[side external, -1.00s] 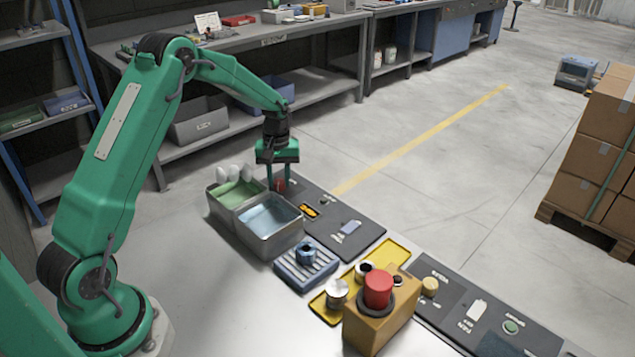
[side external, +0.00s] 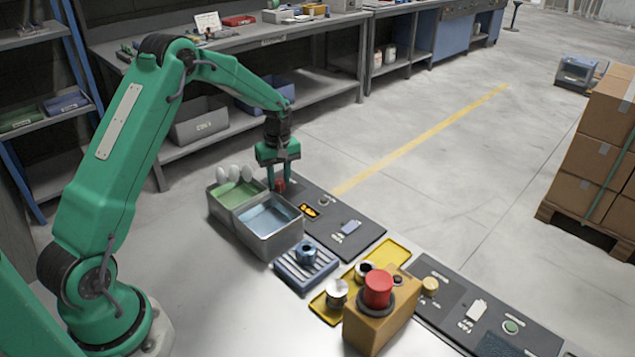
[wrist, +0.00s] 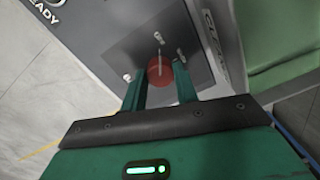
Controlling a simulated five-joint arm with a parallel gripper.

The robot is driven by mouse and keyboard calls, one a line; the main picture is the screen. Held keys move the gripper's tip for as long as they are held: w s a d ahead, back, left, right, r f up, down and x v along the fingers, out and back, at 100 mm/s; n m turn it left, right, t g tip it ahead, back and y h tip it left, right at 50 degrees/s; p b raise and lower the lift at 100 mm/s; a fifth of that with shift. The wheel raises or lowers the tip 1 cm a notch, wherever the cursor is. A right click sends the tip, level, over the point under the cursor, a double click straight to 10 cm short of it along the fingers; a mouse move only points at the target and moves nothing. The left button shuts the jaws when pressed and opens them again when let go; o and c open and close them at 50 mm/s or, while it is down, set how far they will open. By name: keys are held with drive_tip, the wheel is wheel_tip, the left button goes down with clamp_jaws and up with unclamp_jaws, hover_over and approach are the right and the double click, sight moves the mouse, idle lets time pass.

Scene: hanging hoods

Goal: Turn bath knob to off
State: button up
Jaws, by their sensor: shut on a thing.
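The red round knob (side external: 280,186) stands on the dark control panel (side external: 345,230), at the panel's far left end beside the two-part bath. In the wrist view the red knob (wrist: 160,72) carries a pale pointer line running towards the top of the picture, with small white marks on the grey plate around it. My gripper (side external: 279,180) points down over the knob; in the wrist view my gripper (wrist: 159,84) has a finger on each side of it, shut on it. The fingers hide the knob's sides. The bath (side external: 268,250) has a green and a blue compartment.
Several white egg-shaped things (side external: 234,173) stand behind the green compartment, close to my gripper. An amber display (side external: 310,211) is on the panel right of the knob. A grooved block (side external: 306,268) and a box with a red button (side external: 378,290) stand farther right.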

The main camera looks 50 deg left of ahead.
sight(281, 181)
drive_tip(key=o, duration=1)
drive_tip(key=shift+d, duration=0.1)
drive_tip(key=shift+c, duration=0.2)
drive_tip(key=shift+r, duration=0.1)
drive_tip(key=shift+w+r, duration=0.2)
drive_tip(key=shift+r, duration=3.55)
